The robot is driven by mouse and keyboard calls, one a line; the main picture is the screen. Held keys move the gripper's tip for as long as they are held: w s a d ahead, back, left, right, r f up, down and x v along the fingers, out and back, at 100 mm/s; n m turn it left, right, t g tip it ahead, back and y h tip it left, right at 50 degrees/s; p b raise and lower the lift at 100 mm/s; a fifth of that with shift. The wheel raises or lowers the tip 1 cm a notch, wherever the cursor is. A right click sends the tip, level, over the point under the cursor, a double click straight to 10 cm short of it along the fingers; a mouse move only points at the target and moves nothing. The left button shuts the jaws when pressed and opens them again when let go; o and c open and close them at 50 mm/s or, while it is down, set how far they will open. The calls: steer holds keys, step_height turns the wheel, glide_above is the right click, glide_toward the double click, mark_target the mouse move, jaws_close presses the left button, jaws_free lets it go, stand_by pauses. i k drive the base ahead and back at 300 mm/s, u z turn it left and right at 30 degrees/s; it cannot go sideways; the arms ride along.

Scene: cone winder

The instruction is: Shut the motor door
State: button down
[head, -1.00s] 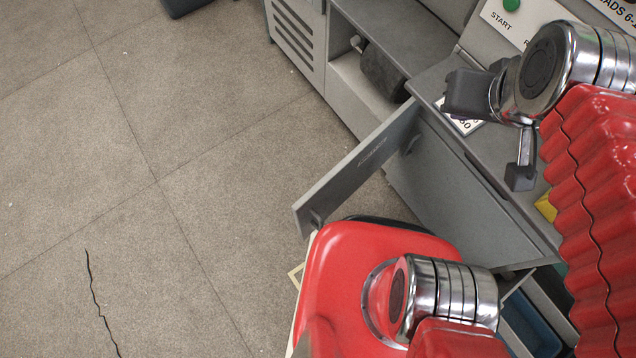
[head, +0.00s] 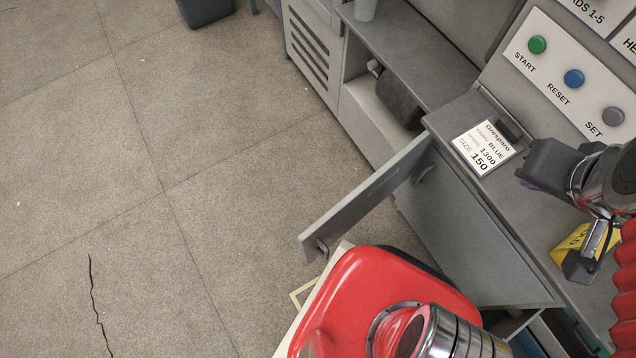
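The motor door (head: 365,197), a flat grey panel, stands open in the head view, sticking out from the machine's front over the floor. Its free end is at the lower left, with a small dark fitting near it. Its other end meets the cabinet beside an open bay. In that bay sits a dark rounded motor (head: 400,100). My gripper (head: 532,172) is at the right, above the machine's sloping top and clear of the door. It holds nothing that I can see. Its fingers are seen end-on and dark, so their opening cannot be told.
A control panel with START (head: 537,44), RESET and SET buttons is at the upper right. A label card (head: 486,147) and a yellow item (head: 572,243) lie on the machine's top. A dark bin (head: 205,10) stands at the back. The floor at the left is clear.

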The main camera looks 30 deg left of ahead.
mark_target(315, 240)
steer(key=k, duration=1.8)
steer(key=u, duration=1.35)
steer(key=i, duration=1.05)
steer(key=u, duration=0.05)
